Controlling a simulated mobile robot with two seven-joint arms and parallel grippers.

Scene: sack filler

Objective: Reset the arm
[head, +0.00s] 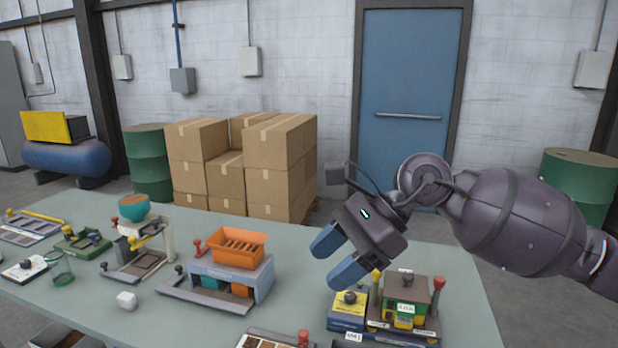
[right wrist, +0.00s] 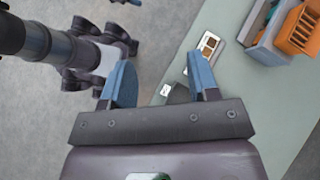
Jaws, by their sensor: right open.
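My right gripper (head: 338,255) is raised above the table at the right of centre in the head view. Its two blue fingers are apart with nothing between them. The right wrist view also shows the open fingers (right wrist: 163,85), with the floor and the table's edge beyond them. My right arm (head: 510,215) reaches in from the right edge of the head view. My left gripper is in neither view.
Boxes (head: 280,150) and a blue door stand behind.

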